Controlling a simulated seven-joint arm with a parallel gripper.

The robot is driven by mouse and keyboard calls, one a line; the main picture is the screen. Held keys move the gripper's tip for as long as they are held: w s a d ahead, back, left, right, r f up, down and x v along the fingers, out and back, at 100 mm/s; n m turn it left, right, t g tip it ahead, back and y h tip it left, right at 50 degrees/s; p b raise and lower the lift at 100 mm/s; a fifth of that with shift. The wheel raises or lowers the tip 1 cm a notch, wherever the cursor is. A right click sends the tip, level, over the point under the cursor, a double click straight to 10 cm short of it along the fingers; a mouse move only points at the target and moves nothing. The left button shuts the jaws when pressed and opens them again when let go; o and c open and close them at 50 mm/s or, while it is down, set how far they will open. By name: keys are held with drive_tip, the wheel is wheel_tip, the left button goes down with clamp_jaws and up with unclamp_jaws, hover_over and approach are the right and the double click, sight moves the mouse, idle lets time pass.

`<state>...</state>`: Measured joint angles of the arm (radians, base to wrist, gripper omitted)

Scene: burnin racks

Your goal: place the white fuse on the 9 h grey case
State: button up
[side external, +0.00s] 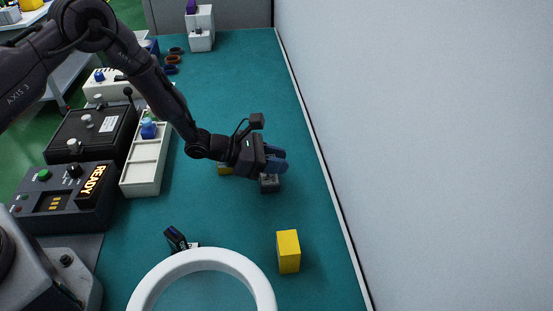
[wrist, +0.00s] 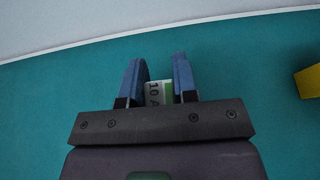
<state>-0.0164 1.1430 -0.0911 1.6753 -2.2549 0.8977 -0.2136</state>
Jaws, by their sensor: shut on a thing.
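My gripper (side external: 275,158) reaches in from the left with its blue fingers low over the teal mat. In the wrist view, its fingers (wrist: 160,80) are shut on the white fuse (wrist: 154,88), which shows a "10 A" marking and a green part. In the side view the fuse is hidden by the fingers. A small grey case (side external: 269,185) is just below the fingertips, partly covered by them. I cannot read its hours marking, nor tell whether the fuse touches it.
Yellow blocks stand in front (side external: 288,252) and partly behind my gripper (side external: 224,169). A white ring (side external: 205,257) and a small dark device (side external: 175,239) are at the front. A white compartment tray (side external: 143,188) and a READY box (side external: 65,200) stand left; a wall runs right.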

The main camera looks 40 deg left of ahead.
drive_tip(key=shift+f, duration=0.15)
drive_tip(key=o, duration=0.9)
